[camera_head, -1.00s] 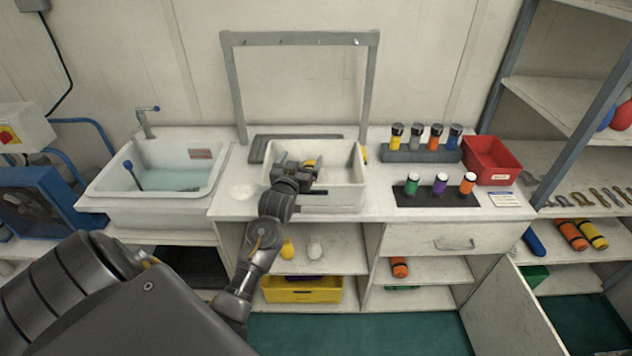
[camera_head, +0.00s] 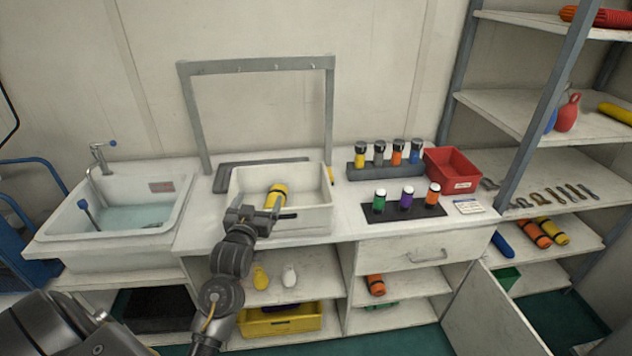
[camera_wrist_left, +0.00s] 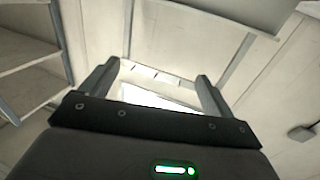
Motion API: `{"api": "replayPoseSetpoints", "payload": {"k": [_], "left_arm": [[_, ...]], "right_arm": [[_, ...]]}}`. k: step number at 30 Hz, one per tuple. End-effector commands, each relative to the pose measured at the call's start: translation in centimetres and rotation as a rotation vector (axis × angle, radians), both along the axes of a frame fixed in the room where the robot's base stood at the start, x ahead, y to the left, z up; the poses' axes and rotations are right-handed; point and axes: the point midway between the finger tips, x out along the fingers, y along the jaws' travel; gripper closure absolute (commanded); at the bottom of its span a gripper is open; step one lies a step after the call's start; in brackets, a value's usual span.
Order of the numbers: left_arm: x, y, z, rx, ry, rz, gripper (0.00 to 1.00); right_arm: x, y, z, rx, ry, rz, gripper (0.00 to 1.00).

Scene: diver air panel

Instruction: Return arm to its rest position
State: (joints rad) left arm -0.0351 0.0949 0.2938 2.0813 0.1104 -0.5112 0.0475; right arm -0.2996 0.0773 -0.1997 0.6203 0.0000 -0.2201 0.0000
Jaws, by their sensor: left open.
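My left arm comes in from the lower left in the head view. Its gripper (camera_head: 262,214) is at the front edge of the white tray (camera_head: 310,221) on the counter. A yellow cylinder with dark bands (camera_head: 275,197) lies in the tray just beyond the gripper; they look apart, though the gripper hides part of it. In the left wrist view the gripper's two fingers (camera_wrist_left: 158,82) are spread wide with nothing between them. My right gripper is not in view.
A sink (camera_head: 122,213) is at the left. A grey hook frame (camera_head: 195,115) stands behind the tray. To the right are a rack of bottles (camera_head: 385,167), a dark mat (camera_head: 400,210) with three bottles and a red bin (camera_head: 455,168). A cabinet door (camera_head: 488,312) hangs open below.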

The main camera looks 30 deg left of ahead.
Motion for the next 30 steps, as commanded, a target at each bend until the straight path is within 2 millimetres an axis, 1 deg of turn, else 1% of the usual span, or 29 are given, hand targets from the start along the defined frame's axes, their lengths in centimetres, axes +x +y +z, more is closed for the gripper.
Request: {"api": "replayPoseSetpoints", "payload": {"k": [5,7,8,11,12,14,15,17,18,21,24,30], "left_arm": [[0.0,-0.1,-0.1,0.0,0.003,-0.001,0.12],[-0.3,-0.6,-0.7,-0.004,0.029,-0.012,0.12],[-0.5,-1.0,-1.2,-0.007,0.05,-0.021,0.12],[-2.1,-3.6,-4.3,-0.024,0.183,-0.074,0.12],[-3.2,-5.1,-6.0,-0.034,0.26,-0.103,0.12],[-5.5,-7.6,-8.8,-0.05,0.393,-0.153,0.12],[-7.4,-9.3,-10.6,-0.06,0.487,-0.188,0.12],[-10.2,-11.6,-12.8,-0.071,0.613,-0.233,0.12],[-11.9,-12.8,-13.9,-0.079,0.684,-0.258,0.12],[-15.8,-15.2,-16.0,-0.09,0.834,-0.309,0.12],[-19.2,-17.0,-17.2,-0.099,0.951,-0.35,0.12],[-25.3,-19.7,-18.7,-0.108,1.153,-0.419,0.12]], "right_arm": [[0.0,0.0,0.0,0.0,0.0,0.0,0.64],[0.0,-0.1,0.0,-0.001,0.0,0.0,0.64],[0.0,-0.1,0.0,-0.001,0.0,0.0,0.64],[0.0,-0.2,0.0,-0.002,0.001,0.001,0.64],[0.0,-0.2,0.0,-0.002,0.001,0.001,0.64],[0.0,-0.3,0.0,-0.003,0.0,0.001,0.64],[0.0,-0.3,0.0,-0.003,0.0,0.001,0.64],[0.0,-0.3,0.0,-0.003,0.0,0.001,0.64],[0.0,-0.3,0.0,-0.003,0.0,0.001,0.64],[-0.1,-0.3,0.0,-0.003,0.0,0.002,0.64],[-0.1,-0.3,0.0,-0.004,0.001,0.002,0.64],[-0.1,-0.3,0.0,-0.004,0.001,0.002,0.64]]}}
